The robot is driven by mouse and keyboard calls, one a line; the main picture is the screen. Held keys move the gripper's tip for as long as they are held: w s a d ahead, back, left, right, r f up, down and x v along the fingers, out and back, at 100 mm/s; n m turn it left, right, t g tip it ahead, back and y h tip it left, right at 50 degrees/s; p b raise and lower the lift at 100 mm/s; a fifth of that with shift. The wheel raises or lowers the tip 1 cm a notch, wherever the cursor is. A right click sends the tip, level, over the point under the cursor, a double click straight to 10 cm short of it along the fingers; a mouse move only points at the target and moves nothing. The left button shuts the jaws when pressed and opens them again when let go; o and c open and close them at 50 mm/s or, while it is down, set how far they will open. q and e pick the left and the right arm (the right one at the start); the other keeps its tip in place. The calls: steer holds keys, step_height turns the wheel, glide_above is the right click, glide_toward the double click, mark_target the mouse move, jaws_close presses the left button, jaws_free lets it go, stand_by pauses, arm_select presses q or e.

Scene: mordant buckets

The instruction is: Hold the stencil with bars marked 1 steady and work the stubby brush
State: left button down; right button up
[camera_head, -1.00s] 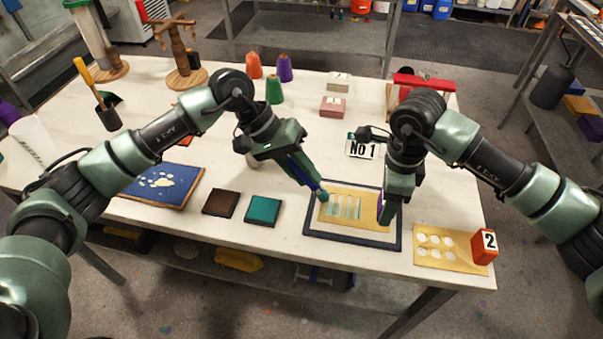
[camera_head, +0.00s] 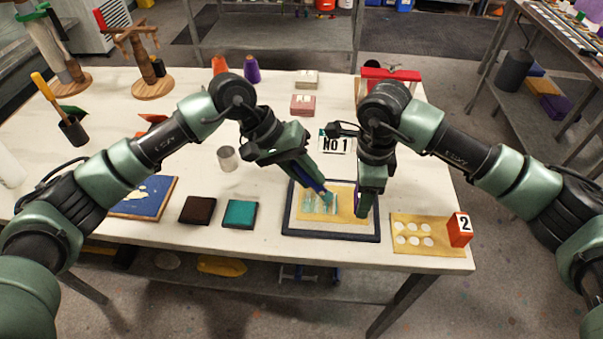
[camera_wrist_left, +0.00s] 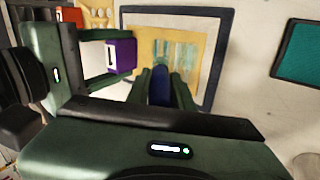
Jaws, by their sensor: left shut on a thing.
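My left gripper (camera_head: 309,178) is shut on the stubby brush (camera_head: 328,197), which has a blue handle and a teal tip. The bars show teal colour. The stencil lies inside a dark blue frame (camera_head: 300,232). My right gripper (camera_head: 364,208) is at the stencil's right edge, with its fingers on either side of a purple block marked 1 (camera_wrist_left: 121,56).
A yellow stencil with round holes (camera_head: 400,246) and an orange block marked 2 (camera_head: 459,229) lie to the right. A teal pad (camera_head: 240,213), a brown pad (camera_head: 197,210) and a metal cup (camera_head: 228,158) stand to the left. A "No 1" card (camera_head: 337,142) lies behind.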

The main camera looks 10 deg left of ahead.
arm_select(q)
steer(key=shift+d+r, duration=0.1)
steer(key=shift+d, duration=1.4)
steer(key=shift+a, duration=4.9)
steer(key=shift+r, duration=2.95)
steer(key=shift+r, duration=1.5)
